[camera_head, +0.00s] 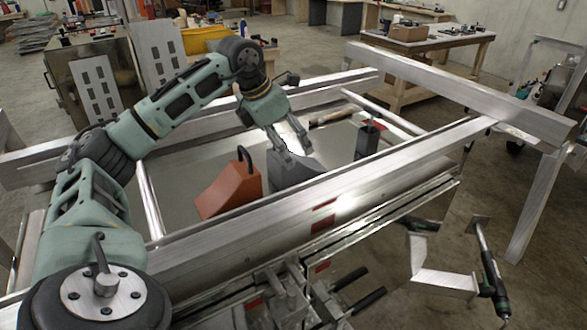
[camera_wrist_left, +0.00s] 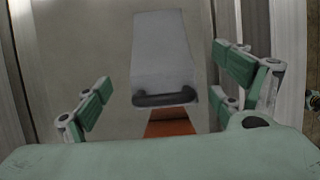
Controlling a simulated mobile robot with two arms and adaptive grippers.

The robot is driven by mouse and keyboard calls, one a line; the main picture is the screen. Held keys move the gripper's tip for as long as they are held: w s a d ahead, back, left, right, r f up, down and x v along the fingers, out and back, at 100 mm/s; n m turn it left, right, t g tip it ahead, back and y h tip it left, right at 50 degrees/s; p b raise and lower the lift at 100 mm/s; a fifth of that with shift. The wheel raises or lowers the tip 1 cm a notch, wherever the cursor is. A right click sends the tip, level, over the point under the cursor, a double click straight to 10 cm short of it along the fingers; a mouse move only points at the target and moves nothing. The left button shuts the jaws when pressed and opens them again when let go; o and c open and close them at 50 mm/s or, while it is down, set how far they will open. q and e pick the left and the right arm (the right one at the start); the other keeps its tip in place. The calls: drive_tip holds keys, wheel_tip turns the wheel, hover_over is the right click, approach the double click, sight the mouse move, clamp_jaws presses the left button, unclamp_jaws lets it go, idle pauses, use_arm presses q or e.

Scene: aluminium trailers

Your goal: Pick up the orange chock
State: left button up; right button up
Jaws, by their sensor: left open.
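The orange chock (camera_head: 231,190) is a wedge with a dark loop handle and stands inside the aluminium trailer frame, left of a grey chock (camera_head: 292,172). My left gripper (camera_head: 294,153) is open, pointing down above the grey chock, to the right of the orange one. In the left wrist view the grey chock (camera_wrist_left: 163,50) and its black handle show between the spread fingers (camera_wrist_left: 165,85). Part of the orange chock (camera_wrist_left: 170,124) shows below that handle; the rest is hidden by my gripper body. My right gripper is not in view.
A dark grey block (camera_head: 367,141) with a red-topped post and a hammer-like tool (camera_head: 330,117) are on the trailer bed to the right and behind.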

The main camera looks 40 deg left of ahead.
sight(291, 152)
use_arm(q)
drive_tip(key=shift+p+x, duration=0.4)
drive_tip(key=shift+x, duration=0.35)
drive_tip(key=p+x, duration=0.1)
drive_tip(key=x, duration=0.3)
drive_tip(key=shift+w+d+f+p, duration=0.1)
drive_tip(key=shift+f+p, duration=0.05)
drive_tip(key=shift+p, duration=0.25)
drive_tip(key=shift+f, duration=0.15)
drive_tip(key=shift+c, duration=1.1)
drive_tip(key=c, duration=1.5)
drive_tip(key=shift+c, duration=0.3)
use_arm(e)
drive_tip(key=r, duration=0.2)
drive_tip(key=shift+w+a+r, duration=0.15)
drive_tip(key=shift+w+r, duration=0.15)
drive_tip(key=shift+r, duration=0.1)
use_arm(q)
drive_tip(key=shift+w, duration=0.1)
drive_tip(key=shift+r, duration=0.25)
